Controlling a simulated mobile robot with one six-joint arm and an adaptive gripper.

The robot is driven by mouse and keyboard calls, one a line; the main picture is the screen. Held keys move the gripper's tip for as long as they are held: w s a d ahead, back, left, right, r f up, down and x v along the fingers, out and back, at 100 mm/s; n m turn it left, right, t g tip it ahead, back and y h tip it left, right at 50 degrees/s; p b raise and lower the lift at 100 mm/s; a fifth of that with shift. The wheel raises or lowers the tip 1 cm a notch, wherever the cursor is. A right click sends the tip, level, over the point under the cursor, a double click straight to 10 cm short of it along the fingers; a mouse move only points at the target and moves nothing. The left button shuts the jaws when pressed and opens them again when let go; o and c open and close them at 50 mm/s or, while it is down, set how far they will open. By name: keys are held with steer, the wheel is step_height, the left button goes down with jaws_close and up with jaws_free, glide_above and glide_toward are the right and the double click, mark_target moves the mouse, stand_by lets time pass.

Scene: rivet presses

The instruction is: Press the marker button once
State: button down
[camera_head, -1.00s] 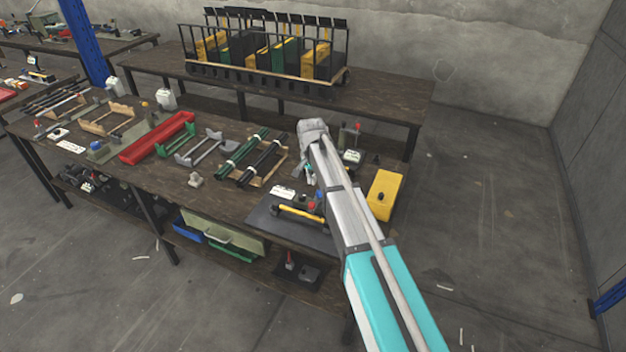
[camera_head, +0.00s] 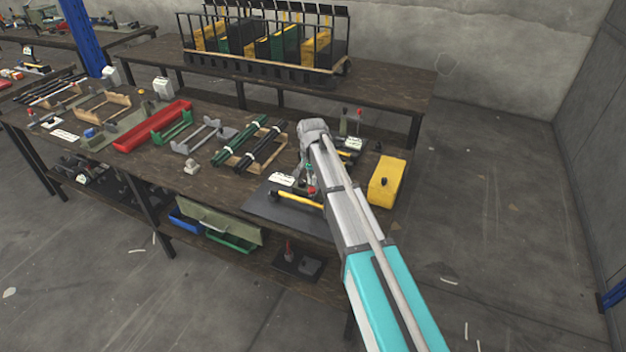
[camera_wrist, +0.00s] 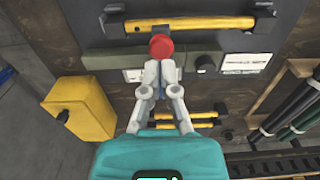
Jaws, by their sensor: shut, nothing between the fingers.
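A round red button (camera_wrist: 161,47) stands at the edge of an olive bar (camera_wrist: 112,59) in the wrist view. My gripper (camera_wrist: 159,66) is shut and empty, its fingertips just below the button in that view. I cannot tell whether they touch it. In the head view my gripper (camera_head: 307,180) is over the bench, partly hidden by my own arm. A red spot (camera_head: 312,190) shows beside the fingers there, probably the same button. A white label (camera_wrist: 246,66) and a dark knob (camera_wrist: 205,65) are right of the button; the label's text is too small to read.
A yellow box (camera_head: 387,181) with a black knob stands right of my arm. A yellow bar (camera_head: 297,199) lies on a dark mat (camera_head: 262,211). Green and black tubes (camera_head: 250,147), a red tray (camera_head: 153,125) and brackets fill the bench leftward. Open floor lies to the right.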

mark_target(312, 191)
steer(key=shift+f+b, duration=0.95)
steer(key=shift+f, duration=0.3)
steer(key=shift+f+b, duration=0.75)
steer(key=shift+b, duration=0.05)
steer(key=shift+f+b, duration=0.2)
steer(key=shift+b, duration=0.1)
steer(key=shift+s+f, duration=0.1)
steer(key=shift+s, duration=0.2)
steer(key=shift+w+r+p, duration=0.2)
steer(key=shift+r+p, duration=0.6)
step_height(312, 191, up, 13)
steer(key=p, duration=1.2)
steer(key=shift+f+p, duration=0.2)
steer(key=shift+p, duration=0.1)
